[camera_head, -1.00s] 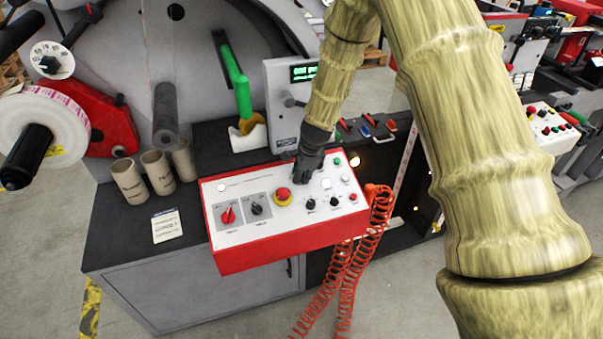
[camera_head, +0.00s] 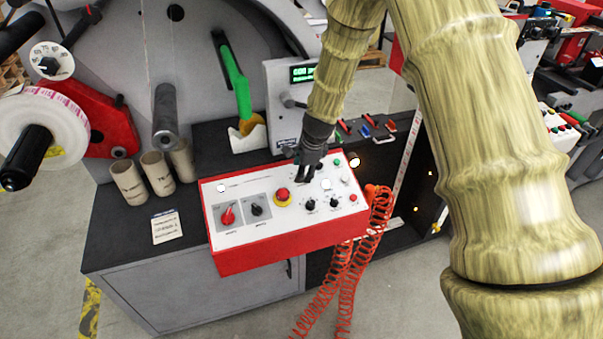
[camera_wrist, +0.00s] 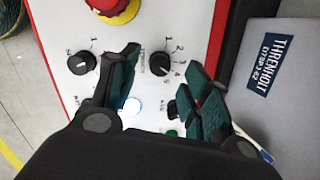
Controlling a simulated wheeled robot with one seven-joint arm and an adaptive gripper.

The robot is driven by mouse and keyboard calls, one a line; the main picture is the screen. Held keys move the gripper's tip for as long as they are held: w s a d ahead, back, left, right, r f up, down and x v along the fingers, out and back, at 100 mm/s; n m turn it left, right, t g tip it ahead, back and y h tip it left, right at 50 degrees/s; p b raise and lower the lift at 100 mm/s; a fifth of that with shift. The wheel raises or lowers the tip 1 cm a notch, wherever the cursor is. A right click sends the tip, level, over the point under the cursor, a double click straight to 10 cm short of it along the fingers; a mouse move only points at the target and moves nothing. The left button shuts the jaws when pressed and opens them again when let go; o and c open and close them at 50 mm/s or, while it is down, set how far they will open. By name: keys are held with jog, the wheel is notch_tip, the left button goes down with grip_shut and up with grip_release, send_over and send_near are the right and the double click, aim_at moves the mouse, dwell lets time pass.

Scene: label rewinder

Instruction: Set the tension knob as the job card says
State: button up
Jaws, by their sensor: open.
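The job card (camera_head: 167,227) lies on the dark bench top left of the control panel; its print is too small to read. The white-topped red panel (camera_head: 240,260) has several knobs. In the wrist view, a black knob with a numbered scale (camera_wrist: 160,65) lies between and beyond my open fingers; another black knob (camera_wrist: 82,62) is left of it. Their labels are not clearly readable, so I cannot tell which is the tension knob. My gripper (camera_head: 303,172) is over the panel's back right part and holds nothing; it also shows in the wrist view (camera_wrist: 163,68).
A red mushroom button on yellow (camera_head: 283,195) sits close to my gripper. The display housing (camera_head: 283,110) stands behind the panel. Coiled red hoses (camera_head: 375,220) hang at its right end. Cardboard cores (camera_head: 127,181) stand to the left. A round numbered dial (camera_head: 48,62) is on the machine.

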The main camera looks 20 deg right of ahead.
jog(key=a+v, duration=0.1)
jog(key=v, duration=0.7)
jog(key=shift+d+r, duration=0.35)
jog(key=shift+d, duration=0.2)
jog(key=shift+s, duration=0.15)
